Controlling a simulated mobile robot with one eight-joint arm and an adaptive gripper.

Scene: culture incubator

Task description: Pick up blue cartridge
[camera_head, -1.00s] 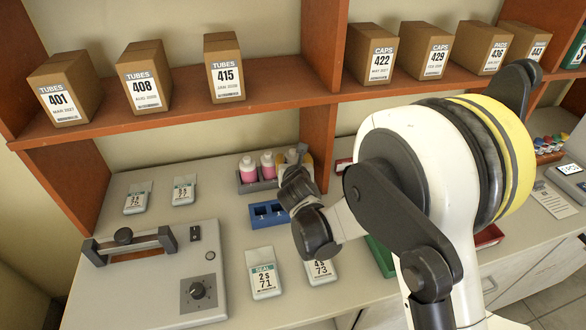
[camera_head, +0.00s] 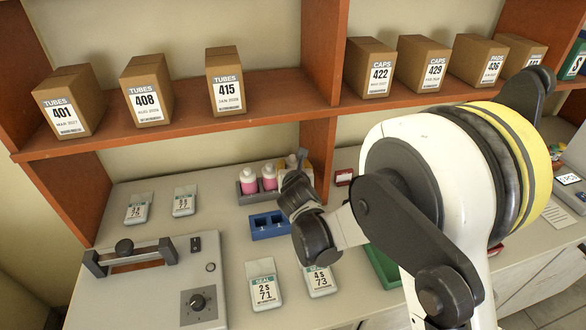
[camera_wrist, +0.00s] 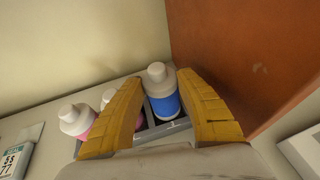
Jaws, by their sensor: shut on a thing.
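The blue cartridge (camera_wrist: 163,98) is a white-capped bottle with a blue band, seen in the wrist view between the two yellow fingers of my gripper (camera_wrist: 160,110). My gripper is shut on it. It is roughly upright, at or just above the right end of a grey rack (camera_wrist: 165,134); I cannot tell whether its base is clear of the rack. In the head view the grey rack (camera_head: 262,191) shows at the back of the counter, and my wrist mostly hides the gripper and the blue cartridge.
Two pink bottles (camera_head: 258,181) stand in the rack to the left. An orange shelf upright (camera_wrist: 235,50) rises close on the right. A blue holder (camera_head: 268,226), labelled packets (camera_head: 265,285) and a grey device (camera_head: 150,285) lie in front. Boxes (camera_head: 225,85) line the shelf above.

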